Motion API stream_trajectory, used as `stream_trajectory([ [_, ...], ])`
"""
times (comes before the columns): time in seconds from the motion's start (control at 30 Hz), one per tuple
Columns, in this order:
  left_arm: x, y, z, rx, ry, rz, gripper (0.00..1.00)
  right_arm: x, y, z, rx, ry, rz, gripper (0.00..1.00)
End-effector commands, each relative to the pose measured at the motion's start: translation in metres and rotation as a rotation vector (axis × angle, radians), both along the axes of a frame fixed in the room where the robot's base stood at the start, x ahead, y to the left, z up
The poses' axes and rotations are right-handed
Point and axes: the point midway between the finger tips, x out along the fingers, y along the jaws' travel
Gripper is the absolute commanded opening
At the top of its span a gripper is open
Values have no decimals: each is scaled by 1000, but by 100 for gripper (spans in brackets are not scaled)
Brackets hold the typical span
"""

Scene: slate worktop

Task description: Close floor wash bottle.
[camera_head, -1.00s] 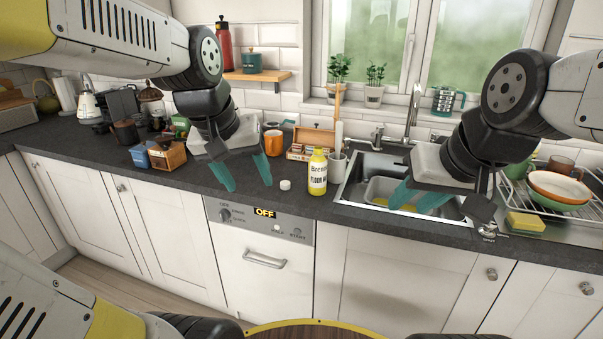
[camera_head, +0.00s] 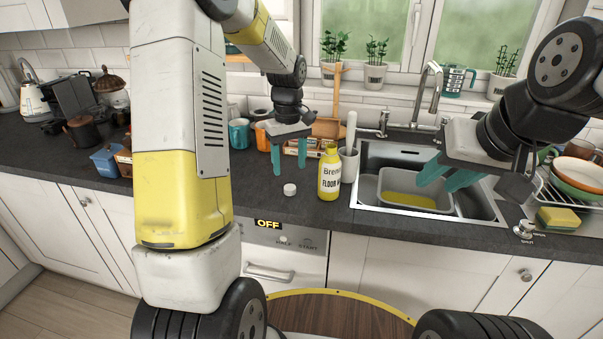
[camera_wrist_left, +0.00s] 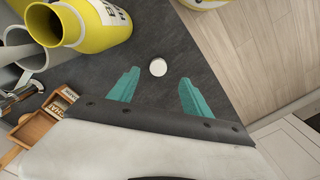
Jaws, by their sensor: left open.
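The yellow floor wash bottle (camera_head: 329,180) stands upright near the worktop's front edge, left of the sink. In the left wrist view, the bottle (camera_wrist_left: 100,20) shows an open, uncapped mouth. A small round white cap (camera_head: 290,189) lies on the slate to its left. My left gripper (camera_head: 289,168) is open and empty above the cap, pointing down. In the left wrist view, the cap (camera_wrist_left: 158,67) appears between the fingertips, just beyond them. My right gripper (camera_head: 445,178) hangs over the sink, its fingers apart with nothing between them.
A grey utensil holder (camera_head: 349,165) stands close behind the bottle's right side. The sink (camera_head: 483,205) holds a grey tub (camera_head: 388,184) with yellow liquid. A wooden box (camera_head: 301,148) and mugs, including a blue one (camera_head: 239,134), stand behind my left gripper.

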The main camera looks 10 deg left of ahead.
Motion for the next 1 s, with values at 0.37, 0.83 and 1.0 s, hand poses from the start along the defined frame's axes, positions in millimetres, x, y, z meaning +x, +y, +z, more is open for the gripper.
stream_trajectory([
  [0.37, 0, 0, -4, 1, 2, 1, 57, 0, 0, 0, 0, 0, 0, 36],
  [0.83, 1, 0, -27, 1, 1, 0, 57, 0, 0, 0, 0, 0, 0, 36],
  [1.0, 3, 1, -42, 0, 5, -1, 57, 0, 0, 0, 0, 0, 0, 36],
])
